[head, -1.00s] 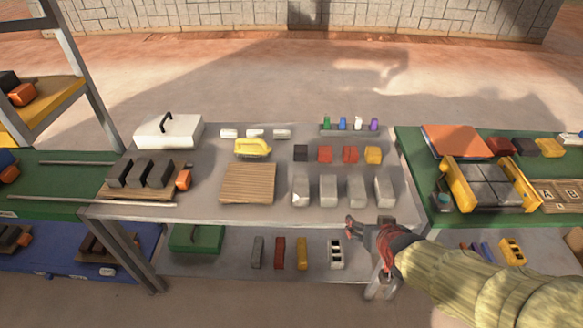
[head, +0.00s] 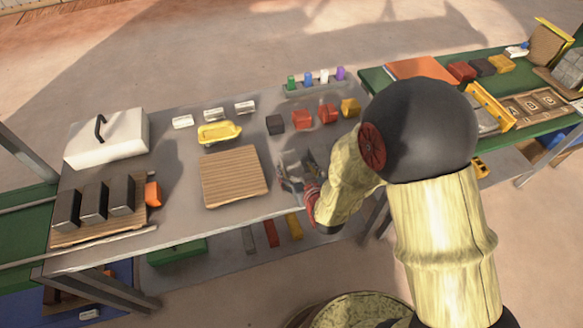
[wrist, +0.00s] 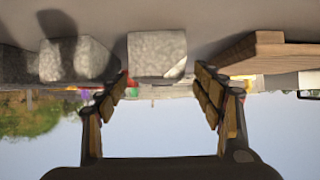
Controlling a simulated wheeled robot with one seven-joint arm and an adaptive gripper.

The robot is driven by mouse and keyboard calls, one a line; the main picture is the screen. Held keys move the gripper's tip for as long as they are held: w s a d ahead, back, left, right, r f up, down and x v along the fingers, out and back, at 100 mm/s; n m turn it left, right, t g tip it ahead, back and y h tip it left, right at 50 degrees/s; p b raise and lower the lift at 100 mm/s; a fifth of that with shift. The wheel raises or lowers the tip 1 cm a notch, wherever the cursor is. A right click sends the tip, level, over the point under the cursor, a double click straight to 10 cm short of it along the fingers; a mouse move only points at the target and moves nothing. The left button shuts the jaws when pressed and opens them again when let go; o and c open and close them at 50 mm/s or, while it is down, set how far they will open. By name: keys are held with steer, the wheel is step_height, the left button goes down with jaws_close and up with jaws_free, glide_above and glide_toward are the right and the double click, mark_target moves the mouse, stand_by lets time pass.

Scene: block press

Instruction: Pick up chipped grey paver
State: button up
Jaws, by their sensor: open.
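The chipped grey paver (wrist: 157,52) is in the upper middle of the wrist view, a speckled grey block with a pale broken corner at its lower right. My gripper (wrist: 163,76) is open, with one finger on each side of the paver in the picture. I cannot tell whether the fingers touch it. Another grey paver (wrist: 72,60) is to its left, with a dark shadow on it. In the head view my gripper (head: 301,172) is low over the paver row, right of the wooden board (head: 234,177). My gripper and arm hide most of the pavers there.
The wooden board's edge (wrist: 252,52) is close on the right in the wrist view. Dark, red and yellow blocks (head: 328,114) stand behind the pavers. A yellow float (head: 219,132) lies behind the board. Dark blocks (head: 94,201) stand on a board at left.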

mark_target(295, 168)
steer(key=b+x, duration=0.1)
steer(key=x, duration=0.3)
steer(key=shift+c, duration=0.7)
steer(key=c, duration=1.5)
jaws_close()
steer(key=shift+w+r, duration=0.1)
